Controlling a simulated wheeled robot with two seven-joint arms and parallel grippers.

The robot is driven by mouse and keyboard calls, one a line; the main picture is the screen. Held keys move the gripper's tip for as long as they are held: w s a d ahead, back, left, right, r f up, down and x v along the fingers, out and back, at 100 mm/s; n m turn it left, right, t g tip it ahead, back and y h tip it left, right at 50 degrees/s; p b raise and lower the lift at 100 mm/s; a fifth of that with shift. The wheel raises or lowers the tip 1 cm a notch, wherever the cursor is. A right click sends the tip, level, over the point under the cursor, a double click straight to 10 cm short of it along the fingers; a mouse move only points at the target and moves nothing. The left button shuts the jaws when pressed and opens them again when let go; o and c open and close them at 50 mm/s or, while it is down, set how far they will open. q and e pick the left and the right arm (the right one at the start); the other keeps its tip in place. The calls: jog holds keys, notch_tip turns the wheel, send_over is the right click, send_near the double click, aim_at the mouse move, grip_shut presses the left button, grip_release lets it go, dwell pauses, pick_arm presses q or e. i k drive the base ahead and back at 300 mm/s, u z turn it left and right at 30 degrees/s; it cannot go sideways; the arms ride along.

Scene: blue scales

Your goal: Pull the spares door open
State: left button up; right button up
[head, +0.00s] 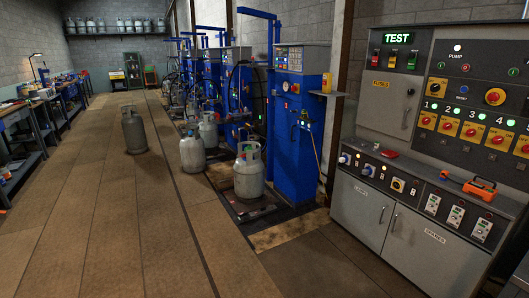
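The spares door (425,258) is the right-hand grey door of the low cabinet at the lower right of the head view. It carries a small label plate that appears to read SPARES (435,236). A thin vertical handle (394,222) sits near its left edge. The door looks shut, flush with the neighbouring left door (358,208), which has its own label and handle. Neither of my grippers is in view.
Above the doors is a control ledge with switches, a red item (389,154) and an orange-black tool (470,187). A fuse box (390,97) is on the panel above. Gas cylinders (249,170) stand by blue scales (297,120). The brown floor (330,265) before the cabinet is clear.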

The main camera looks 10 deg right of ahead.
aim_at(443, 263)
jog(key=z, duration=0.25)
jog(key=i, duration=1.55)
jog(key=z, duration=0.55)
